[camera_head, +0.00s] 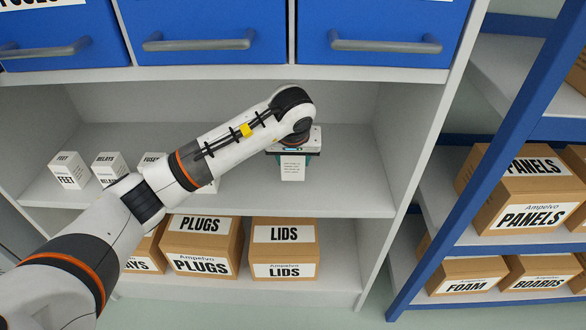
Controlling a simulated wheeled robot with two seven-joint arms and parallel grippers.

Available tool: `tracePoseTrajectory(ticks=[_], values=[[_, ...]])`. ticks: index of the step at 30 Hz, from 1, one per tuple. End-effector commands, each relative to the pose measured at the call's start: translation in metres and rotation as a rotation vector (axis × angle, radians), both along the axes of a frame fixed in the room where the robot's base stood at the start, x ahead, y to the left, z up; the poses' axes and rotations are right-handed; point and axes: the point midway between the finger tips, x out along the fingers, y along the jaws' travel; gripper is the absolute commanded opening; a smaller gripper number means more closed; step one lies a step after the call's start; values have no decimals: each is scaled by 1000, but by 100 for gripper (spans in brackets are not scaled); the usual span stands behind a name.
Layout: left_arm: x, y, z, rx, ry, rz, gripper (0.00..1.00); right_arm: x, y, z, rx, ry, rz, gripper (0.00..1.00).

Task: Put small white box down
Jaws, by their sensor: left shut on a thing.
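My left gripper (293,160) reaches into the open shelf bay from the left and is shut on a small white box (292,170). The box has small print on its face, too small to read. It hangs between the fingers in front of or over the white middle shelf (335,198); I cannot tell whether it touches the shelf. Small white boxes stand at the left of this shelf: FEET (67,170), RELAYS (109,169) and FUSES (153,162), partly hidden by my arm. My right gripper is not in view.
Blue drawers (210,30) with grey handles hang above the bay. Brown PLUGS (203,246) and LIDS (284,250) boxes stand on the shelf below. A blue-framed rack with PANELS boxes (530,190) is at the right. The middle shelf's right part is clear.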

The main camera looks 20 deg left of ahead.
Motion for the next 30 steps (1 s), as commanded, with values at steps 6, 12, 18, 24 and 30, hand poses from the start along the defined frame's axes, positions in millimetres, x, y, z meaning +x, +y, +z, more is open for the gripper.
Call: tracePoseTrajectory(ticks=[6, 12, 18, 24, 30], values=[[-1, -1, -29, -3, 3, 0, 22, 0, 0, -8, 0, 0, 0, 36], [0, 0, -34, -1, -1, 1, 22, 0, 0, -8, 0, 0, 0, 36], [0, 0, -35, 0, -1, 0, 22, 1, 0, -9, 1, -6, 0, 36], [0, 0, -37, 0, 0, 0, 64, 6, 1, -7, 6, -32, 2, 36], [-1, 0, -37, 0, 0, 0, 71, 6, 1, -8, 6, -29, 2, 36]])
